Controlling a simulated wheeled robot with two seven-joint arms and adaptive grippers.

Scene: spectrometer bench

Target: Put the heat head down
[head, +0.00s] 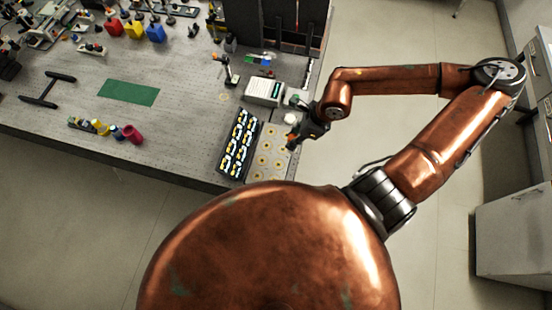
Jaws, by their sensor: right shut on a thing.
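My right gripper (299,131) reaches in from the right over the bench's right end. It is shut on a small dark thing with an orange-red part, which I take to be the heat head (291,141). The heat head is small here and partly covered by the gripper. It is at the right side of a pale board with yellow-ringed spots (264,146); I cannot tell whether it touches the board. My left gripper is not in view.
A black rack (221,166) with several yellow, white and blue items stands left of the board. A white box (263,91) stands behind. A green mat (128,92), coloured cups (132,134) and a black panel (290,25) are on the grey bench (180,110). Its middle is mostly clear.

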